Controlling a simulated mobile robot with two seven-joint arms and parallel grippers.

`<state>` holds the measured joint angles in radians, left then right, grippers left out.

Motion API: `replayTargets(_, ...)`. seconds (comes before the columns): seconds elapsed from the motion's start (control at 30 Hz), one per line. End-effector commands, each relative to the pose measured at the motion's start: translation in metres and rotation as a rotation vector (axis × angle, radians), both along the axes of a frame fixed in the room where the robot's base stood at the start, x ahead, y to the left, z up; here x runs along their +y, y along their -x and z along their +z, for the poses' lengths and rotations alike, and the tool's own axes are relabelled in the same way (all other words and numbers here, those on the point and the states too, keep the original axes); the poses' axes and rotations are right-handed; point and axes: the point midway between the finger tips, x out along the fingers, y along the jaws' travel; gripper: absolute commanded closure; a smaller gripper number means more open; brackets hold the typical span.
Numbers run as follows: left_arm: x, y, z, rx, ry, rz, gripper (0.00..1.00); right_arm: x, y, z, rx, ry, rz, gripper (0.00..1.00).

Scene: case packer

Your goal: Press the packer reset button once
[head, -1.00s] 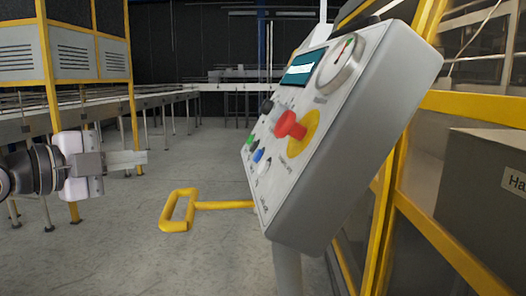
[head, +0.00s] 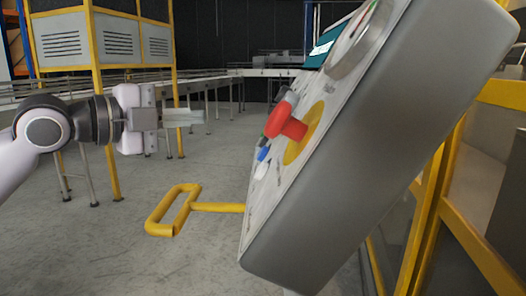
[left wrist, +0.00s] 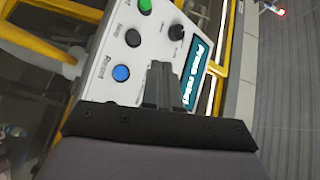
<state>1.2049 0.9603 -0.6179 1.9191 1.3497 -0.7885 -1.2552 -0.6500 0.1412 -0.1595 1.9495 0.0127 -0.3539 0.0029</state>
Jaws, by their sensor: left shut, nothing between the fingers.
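The control panel (head: 345,165) is a tilted grey box with a pale face, right of centre in the head view. Its blue button (head: 263,154) shows edge-on beside a large red mushroom button (head: 285,122). In the left wrist view the blue button (left wrist: 121,73) has a small label that seems to read "Reset", with a black button (left wrist: 133,38) and a green button (left wrist: 145,6) in line above it. My left gripper (head: 203,115) is shut and empty, left of the panel face and apart from it. Its fingers (left wrist: 165,82) appear right of the blue button. My right gripper is not in view.
A yellow looped bar (head: 175,212) sticks out low, left of the panel. A yellow frame (head: 430,215) stands behind the panel at right. A conveyor (head: 225,76) runs across the back, and a yellow-framed grey cabinet (head: 65,42) stands at left. Open floor lies between.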

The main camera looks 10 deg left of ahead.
Motion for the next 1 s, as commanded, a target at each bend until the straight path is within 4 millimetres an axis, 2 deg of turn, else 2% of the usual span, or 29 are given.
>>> replayTargets(0.27,-0.01,-0.001,-0.008,0.0,0.0,-0.002,1.0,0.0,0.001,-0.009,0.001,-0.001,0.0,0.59)
replayTargets(0.63,-0.054,-0.008,-0.035,-0.002,0.001,-0.004,1.0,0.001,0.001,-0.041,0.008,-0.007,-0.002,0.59)
replayTargets(0.8,-0.068,-0.011,-0.04,0.002,0.001,-0.002,1.0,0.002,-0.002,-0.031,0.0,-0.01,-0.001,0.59)
replayTargets(1.0,-0.075,-0.012,-0.044,0.001,0.001,0.0,1.0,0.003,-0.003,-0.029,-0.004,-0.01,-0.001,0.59)
